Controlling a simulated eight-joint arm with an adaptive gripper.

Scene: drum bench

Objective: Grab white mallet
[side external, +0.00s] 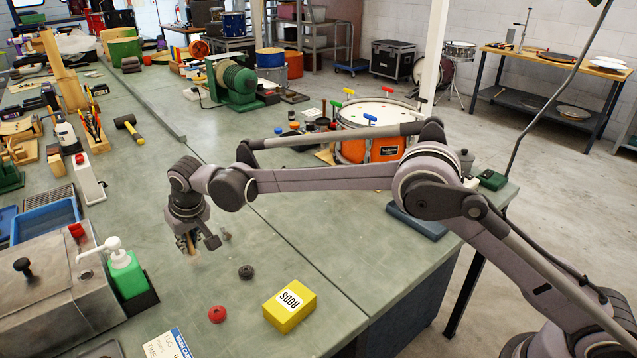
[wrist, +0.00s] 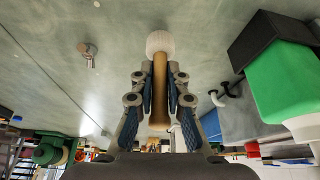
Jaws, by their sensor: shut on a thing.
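The white mallet has a round white head (wrist: 160,42) and a tan wooden handle (wrist: 160,95); both show in the middle of the wrist view. My gripper (wrist: 159,100) is shut on the handle, with one blue-padded finger on each side. The head sticks out beyond the fingertips. In the side view my gripper (side external: 189,242) points down low over the green bench, left of centre. A bit of tan handle shows between its fingers there. The head is too small to make out in that view, and I cannot tell whether it touches the bench.
A small metal key (wrist: 88,52) lies on the bench near my gripper. A dark knob (side external: 246,272), a red knob (side external: 217,314) and a yellow box (side external: 290,306) lie in front. A green pump bottle (side external: 127,273) stands left. An orange drum (side external: 370,148) stands behind my arm.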

